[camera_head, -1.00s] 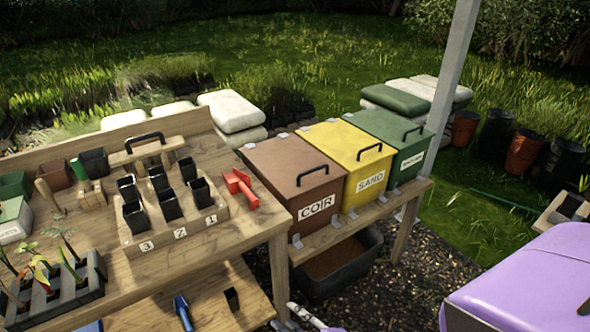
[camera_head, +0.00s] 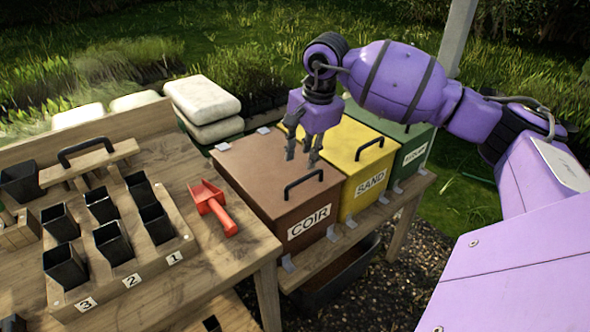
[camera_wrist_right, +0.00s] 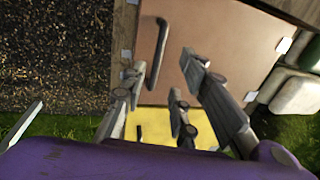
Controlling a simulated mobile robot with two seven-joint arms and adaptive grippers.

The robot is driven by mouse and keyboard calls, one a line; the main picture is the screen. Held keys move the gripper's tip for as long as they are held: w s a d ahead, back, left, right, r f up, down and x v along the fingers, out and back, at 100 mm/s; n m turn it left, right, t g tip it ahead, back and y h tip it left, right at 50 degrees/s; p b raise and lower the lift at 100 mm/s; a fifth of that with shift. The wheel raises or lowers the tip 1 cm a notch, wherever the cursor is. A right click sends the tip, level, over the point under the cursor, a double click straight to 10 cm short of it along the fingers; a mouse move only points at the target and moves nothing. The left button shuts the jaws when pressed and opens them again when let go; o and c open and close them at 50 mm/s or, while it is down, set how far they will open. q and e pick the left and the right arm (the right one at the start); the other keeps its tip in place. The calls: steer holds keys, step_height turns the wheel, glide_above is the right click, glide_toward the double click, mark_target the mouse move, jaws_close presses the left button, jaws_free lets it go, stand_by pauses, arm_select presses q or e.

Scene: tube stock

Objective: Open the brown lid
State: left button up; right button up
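The brown lid (camera_head: 250,178) lies closed on the box labelled COIR, with a black bar handle (camera_head: 303,181) near its front edge. My right gripper (camera_head: 302,160) points down over the lid's right part, just behind the handle. Its fingers are spread and empty, apart from the handle. In the right wrist view the brown lid (camera_wrist_right: 232,50) fills the upper middle, and the handle (camera_wrist_right: 158,52) stands ahead of the open fingers (camera_wrist_right: 165,80). My left gripper is not in view.
A yellow SAND box (camera_head: 362,165) and a green box (camera_head: 411,148) stand to the right of the brown one. A red scoop (camera_head: 212,205) and a wooden holder with black pots (camera_head: 112,240) are on the bench at left. White sacks (camera_head: 205,100) lie behind.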

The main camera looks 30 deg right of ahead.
mark_target(302, 179)
steer(key=f, duration=0.4)
steer(key=w+f, duration=0.1)
steer(key=f, duration=0.1)
steer(key=shift+f+p, duration=0.25)
steer(key=shift+p, duration=0.05)
steer(key=shift+f, duration=0.3)
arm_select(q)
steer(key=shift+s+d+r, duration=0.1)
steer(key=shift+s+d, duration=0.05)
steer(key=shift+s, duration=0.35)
arm_select(e)
jaws_close()
